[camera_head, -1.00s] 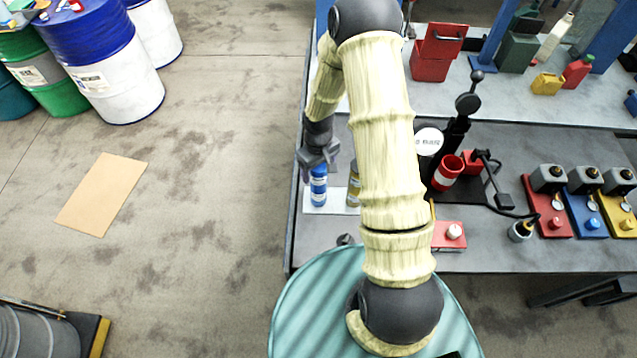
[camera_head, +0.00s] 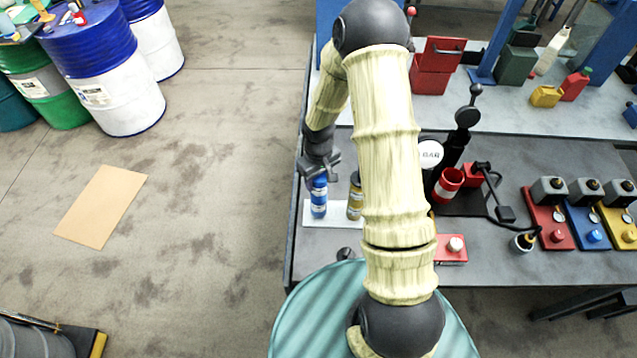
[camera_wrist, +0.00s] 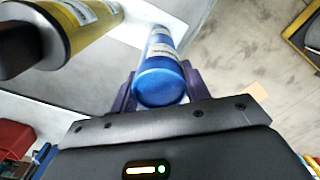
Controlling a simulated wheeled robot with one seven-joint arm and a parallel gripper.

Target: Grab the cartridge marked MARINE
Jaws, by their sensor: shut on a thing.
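A blue cartridge (camera_head: 319,198) with a white label band stands on a white plate (camera_head: 311,217) at the left end of the workbench. In the wrist view the blue cartridge (camera_wrist: 160,75) sits between the two fingers of my gripper (camera_wrist: 160,92), which is shut on it. In the head view my gripper (camera_head: 319,178) is at the cartridge's top. A yellow cartridge (camera_head: 355,196) with a dark top stands just right of it, partly behind my arm. It also shows in the wrist view (camera_wrist: 68,32). The label lettering is too small to read, so I cannot tell which is MARINE.
A red cup (camera_head: 447,185), a black stand and a red box (camera_head: 450,249) are right of my arm. Red, blue and yellow pump units (camera_head: 592,237) line the right of the bench. Open floor lies left of the bench.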

